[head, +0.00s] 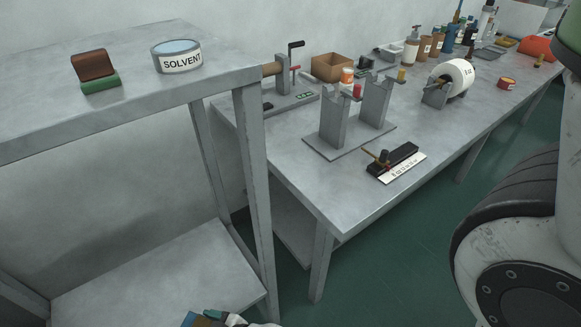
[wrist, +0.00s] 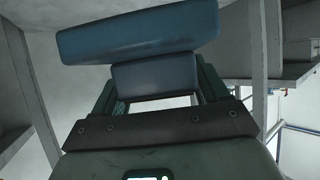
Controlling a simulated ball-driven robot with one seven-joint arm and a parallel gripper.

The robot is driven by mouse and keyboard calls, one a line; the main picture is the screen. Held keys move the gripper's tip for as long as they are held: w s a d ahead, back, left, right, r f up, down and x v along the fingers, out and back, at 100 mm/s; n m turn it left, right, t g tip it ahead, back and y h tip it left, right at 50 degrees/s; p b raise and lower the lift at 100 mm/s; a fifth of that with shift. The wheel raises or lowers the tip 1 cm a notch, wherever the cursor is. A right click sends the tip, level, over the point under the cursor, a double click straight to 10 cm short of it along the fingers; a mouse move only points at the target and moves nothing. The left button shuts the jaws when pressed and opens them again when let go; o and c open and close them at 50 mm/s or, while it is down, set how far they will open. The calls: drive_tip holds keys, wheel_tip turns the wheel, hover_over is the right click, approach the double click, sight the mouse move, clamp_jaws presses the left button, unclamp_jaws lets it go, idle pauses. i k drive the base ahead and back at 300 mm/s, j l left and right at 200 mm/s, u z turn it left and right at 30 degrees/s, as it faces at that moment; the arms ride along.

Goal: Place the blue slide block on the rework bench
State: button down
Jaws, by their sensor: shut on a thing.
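My gripper (wrist: 160,82) is shut on the blue slide block (wrist: 140,36). In the wrist view the block has a wide bar on top and a narrower part (wrist: 155,74) between the fingers. The bar looks slightly tilted against the gripper. In the head view only a bit of the blue block (head: 194,320) and of the gripper (head: 222,317) shows at the bottom edge, below the level of the bench tops. Two grey benches are in view, a near-left one (head: 150,110) and a long one (head: 310,185); I cannot tell which is the rework bench.
The near-left bench carries a brown and green block (head: 97,72) and a solvent tin (head: 177,56); its front is bare. The long bench holds a grey two-post stand (head: 335,130), a black labelled holder (head: 395,160), a white roll (head: 455,78) and several bottles farther back.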

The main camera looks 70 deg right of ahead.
sight(514, 74)
drive_tip(key=k+z, duration=0.25)
drive_tip(key=k+l+z, duration=0.25)
drive_tip(key=k, duration=0.25)
drive_tip(key=z, duration=1.2)
drive_tip(key=i+l+z, duration=0.1)
drive_tip(key=z, duration=0.3)
drive_tip(key=i+l+z, duration=0.15)
drive_tip(key=l+z, duration=0.2)
drive_tip(key=i+l, duration=0.85)
drive_tip(key=l, duration=0.15)
